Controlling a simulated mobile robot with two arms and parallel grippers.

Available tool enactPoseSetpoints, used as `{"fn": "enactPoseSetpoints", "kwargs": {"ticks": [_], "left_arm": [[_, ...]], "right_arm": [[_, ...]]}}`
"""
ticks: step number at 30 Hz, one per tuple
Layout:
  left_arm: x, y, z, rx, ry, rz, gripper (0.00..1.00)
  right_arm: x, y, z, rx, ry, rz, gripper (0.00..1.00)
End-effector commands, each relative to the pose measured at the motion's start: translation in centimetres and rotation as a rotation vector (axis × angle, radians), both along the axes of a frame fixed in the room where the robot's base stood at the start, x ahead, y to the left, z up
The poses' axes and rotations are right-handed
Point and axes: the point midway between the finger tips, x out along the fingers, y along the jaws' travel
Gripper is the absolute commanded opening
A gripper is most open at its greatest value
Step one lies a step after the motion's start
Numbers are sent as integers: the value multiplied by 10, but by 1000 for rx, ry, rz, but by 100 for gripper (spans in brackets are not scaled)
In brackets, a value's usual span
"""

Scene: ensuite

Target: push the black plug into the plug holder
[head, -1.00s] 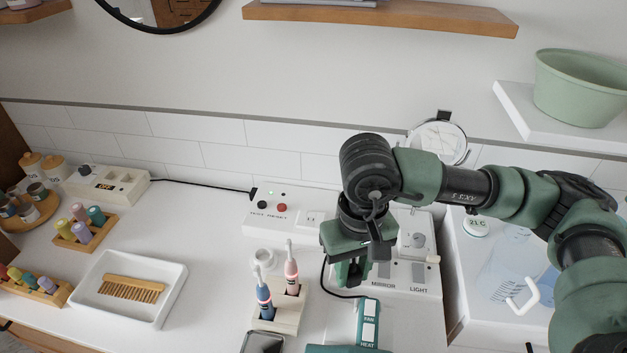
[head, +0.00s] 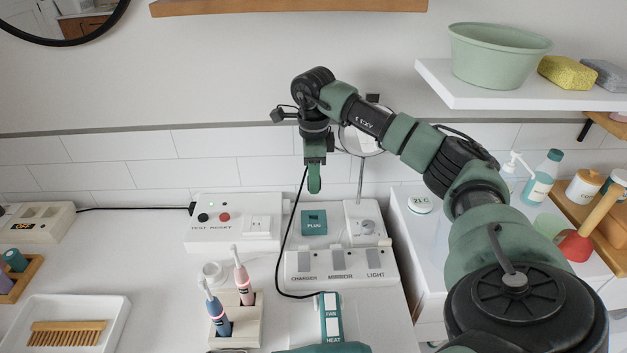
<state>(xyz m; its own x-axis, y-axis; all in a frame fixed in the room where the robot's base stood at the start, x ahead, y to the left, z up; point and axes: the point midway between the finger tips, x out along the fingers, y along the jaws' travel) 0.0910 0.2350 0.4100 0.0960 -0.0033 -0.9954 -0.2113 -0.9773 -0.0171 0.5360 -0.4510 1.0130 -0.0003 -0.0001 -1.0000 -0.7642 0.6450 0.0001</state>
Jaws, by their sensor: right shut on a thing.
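My right gripper (head: 314,186) is shut and points down. It is raised above the back of the counter, in front of the tiled wall. A black cord (head: 286,240) runs from the teal hair dryer (head: 330,318) up to the gripper's fingers. The black plug at the cord's end is held there, mostly hidden by the fingers. The plug holder (head: 313,222), a teal square marked PLUG on a white panel, shows just below the gripper in the picture. The plug appears apart from it. My left gripper is not in view.
A white box with TEST and RESET buttons (head: 233,234) stands left of the panel. A switch strip (head: 340,268) lies in front. A toothbrush stand (head: 236,317) is front left. A round mirror (head: 361,140) stands behind. A shelf (head: 500,86) juts out upper right.

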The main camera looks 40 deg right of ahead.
Motion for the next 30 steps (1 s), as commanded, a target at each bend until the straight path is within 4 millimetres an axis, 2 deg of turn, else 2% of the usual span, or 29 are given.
{"fn": "enactPoseSetpoints", "kwargs": {"ticks": [14, 30], "left_arm": [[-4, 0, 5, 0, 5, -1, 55], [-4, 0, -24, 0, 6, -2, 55]], "right_arm": [[0, 0, 2, 0, 0, -1, 0], [0, 1, -47, 0, 1, 0, 0]]}}
